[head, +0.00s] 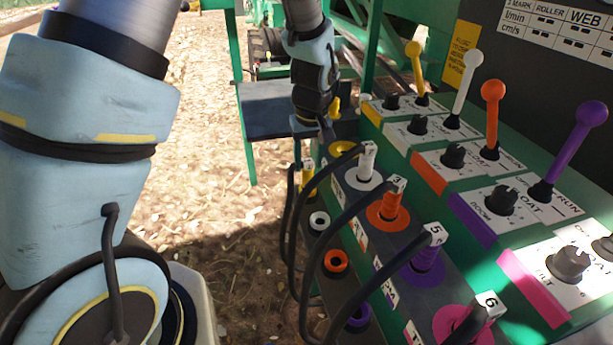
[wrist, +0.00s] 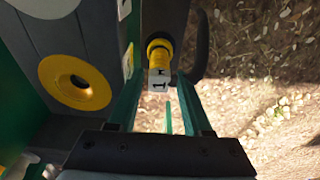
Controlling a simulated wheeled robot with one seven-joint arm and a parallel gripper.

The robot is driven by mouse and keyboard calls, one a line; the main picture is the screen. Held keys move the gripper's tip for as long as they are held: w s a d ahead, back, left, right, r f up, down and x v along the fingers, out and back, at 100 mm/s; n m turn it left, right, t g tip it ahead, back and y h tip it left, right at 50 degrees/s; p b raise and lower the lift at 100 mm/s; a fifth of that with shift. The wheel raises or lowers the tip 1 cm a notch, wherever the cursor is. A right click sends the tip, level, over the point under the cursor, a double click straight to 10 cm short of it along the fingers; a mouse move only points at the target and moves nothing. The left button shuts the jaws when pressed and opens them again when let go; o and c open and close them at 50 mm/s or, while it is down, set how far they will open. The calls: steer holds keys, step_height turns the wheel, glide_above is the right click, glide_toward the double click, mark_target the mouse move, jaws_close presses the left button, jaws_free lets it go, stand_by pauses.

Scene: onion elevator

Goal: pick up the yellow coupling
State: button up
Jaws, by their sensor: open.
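The yellow coupling (head: 307,180) stands in the lower row at the far end of the green panel, with a white cap and a black hose. In the wrist view the yellow coupling (wrist: 159,52) shows its white cap marked 1 between the finger ends. My gripper (head: 316,129) is above and just beyond it in the head view. In the wrist view my gripper (wrist: 158,82) is open, one finger on each side of the cap. I cannot tell whether either finger touches it. An empty yellow socket ring (wrist: 75,82) lies to the left.
White (head: 363,170), orange (head: 389,208) and purple (head: 425,262) couplings with arching black hoses stand nearer in the upper row. Coloured levers, such as the orange one (head: 492,92), rise on the right. Straw-covered ground (head: 200,130) lies open to the left.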

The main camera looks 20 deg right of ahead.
mark_target(308, 179)
steer(key=shift+w+d+f, duration=0.1)
steer(key=shift+w+f, duration=0.1)
steer(key=shift+f, duration=1.2)
steer(key=shift+w+f, duration=0.2)
steer(key=shift+f, duration=1.15)
jaws_close()
